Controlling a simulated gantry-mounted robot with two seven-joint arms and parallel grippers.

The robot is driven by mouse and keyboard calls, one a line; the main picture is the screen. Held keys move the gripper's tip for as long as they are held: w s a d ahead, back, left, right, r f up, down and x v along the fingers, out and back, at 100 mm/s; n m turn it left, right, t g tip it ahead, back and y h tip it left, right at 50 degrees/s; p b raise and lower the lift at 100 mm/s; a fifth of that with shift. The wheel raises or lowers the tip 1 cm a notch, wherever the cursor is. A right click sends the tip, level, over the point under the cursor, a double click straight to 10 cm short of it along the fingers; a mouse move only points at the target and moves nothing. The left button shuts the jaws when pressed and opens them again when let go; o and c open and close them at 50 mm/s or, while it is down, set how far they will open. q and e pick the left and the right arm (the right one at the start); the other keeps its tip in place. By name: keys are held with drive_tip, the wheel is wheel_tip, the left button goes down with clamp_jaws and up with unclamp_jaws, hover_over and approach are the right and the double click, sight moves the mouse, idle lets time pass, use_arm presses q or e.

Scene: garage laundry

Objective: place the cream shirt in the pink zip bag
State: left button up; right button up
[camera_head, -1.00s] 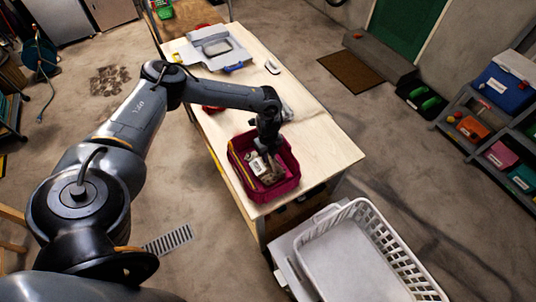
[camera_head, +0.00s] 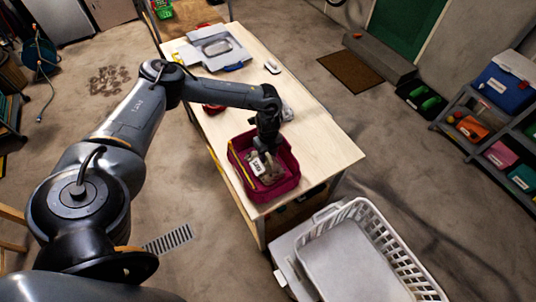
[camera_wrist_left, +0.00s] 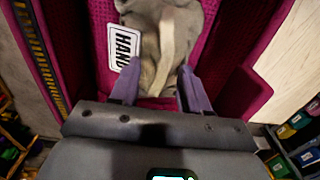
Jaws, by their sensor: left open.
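The pink zip bag (camera_head: 288,187) stands open on the front end of the wooden table, with a yellow zip edge along its left side. The cream shirt (camera_head: 270,179) lies bunched inside it, and it also shows in the left wrist view (camera_wrist_left: 172,38). My left gripper (camera_head: 263,155) points down into the bag. In the left wrist view its two purple fingers (camera_wrist_left: 158,86) are spread apart at the near end of the shirt. Whether they touch the cloth I cannot tell. My right gripper is not in view.
A white label reading "HAND" (camera_wrist_left: 122,46) is beside the shirt in the bag. A white laundry basket (camera_head: 345,262) stands below the table's front right. A grey folding board (camera_head: 211,46) lies at the table's far end.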

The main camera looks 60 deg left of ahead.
use_arm(q)
wheel_tip(320, 180, up, 10)
drive_tip(key=r, duration=0.1)
drive_tip(key=w+d+f, duration=0.1)
drive_tip(key=d, duration=0.2)
drive_tip(key=w+d+f+m+t, duration=0.1)
drive_tip(key=d, duration=0.2)
drive_tip(key=w+d+f+m, duration=0.1)
drive_tip(key=d, duration=0.3)
drive_tip(key=shift+d+f+h, duration=0.1)
drive_tip(key=shift+f+h, duration=0.2)
drive_tip(key=shift+f, duration=0.1)
drive_tip(key=d+f+t+h, duration=0.2)
drive_tip(key=d+t+h, duration=0.15)
drive_tip(key=d, duration=1.65)
drive_tip(key=s+d+r+n+t, duration=0.3)
drive_tip(key=d+r+n, duration=0.1)
drive_tip(key=d, duration=0.6)
drive_tip(key=s+a+f+n+g+y, duration=0.1)
drive_tip(key=s+a+n+g+y, duration=0.3)
drive_tip(key=s+a+n, duration=1)
drive_tip(key=shift+s+a+f, duration=0.25)
drive_tip(key=shift+s+a, duration=0.05)
drive_tip(key=shift+s, duration=0.4)
